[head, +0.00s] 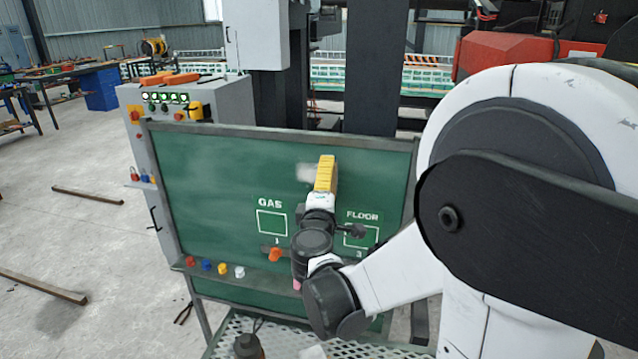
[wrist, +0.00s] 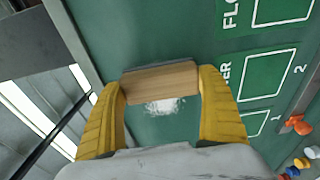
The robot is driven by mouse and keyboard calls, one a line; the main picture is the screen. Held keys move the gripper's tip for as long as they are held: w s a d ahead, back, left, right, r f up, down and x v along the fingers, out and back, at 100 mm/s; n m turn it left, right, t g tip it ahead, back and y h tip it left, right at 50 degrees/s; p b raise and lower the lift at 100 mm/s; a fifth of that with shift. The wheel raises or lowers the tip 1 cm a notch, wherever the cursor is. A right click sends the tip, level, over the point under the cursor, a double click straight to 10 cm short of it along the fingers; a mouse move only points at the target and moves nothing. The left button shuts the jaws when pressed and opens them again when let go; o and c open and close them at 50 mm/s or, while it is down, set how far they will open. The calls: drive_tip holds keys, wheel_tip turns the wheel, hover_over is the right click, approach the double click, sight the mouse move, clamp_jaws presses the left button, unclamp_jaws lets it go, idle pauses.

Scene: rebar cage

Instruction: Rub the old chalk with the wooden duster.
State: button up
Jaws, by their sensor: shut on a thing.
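The wooden duster (wrist: 160,82) is a light brown block with a dark pad along one long side. My gripper (wrist: 162,88) has yellow fingers shut on its two ends. The dark pad faces the green chalkboard (head: 215,165); I cannot tell for sure whether it touches. The old chalk is a white smudge (wrist: 165,106) right beside the duster in the wrist view. In the head view the smudge (head: 307,172) shows just left of my gripper (head: 326,165), which hides the duster there.
Chalk-drawn boxes labelled GAS (head: 271,222) and FLOOR (head: 361,236) are lower on the board. The ledge (head: 210,272) holds several coloured pieces. An orange piece (head: 276,254) is below the GAS box. A perforated tray (head: 290,340) is below the board.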

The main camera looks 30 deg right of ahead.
sight(295, 169)
drive_tip(key=shift+s+d, duration=0.75)
drive_tip(key=shift+w+a+b, duration=0.65)
drive_tip(key=shift+w+a, duration=2.95)
drive_tip(key=shift+w, duration=0.05)
drive_tip(key=shift+w+a, duration=0.1)
drive_tip(key=shift+a, duration=0.05)
drive_tip(key=shift+r+p, duration=0.35)
drive_tip(key=shift+r, duration=0.25)
drive_tip(key=shift+s+d, duration=3.7)
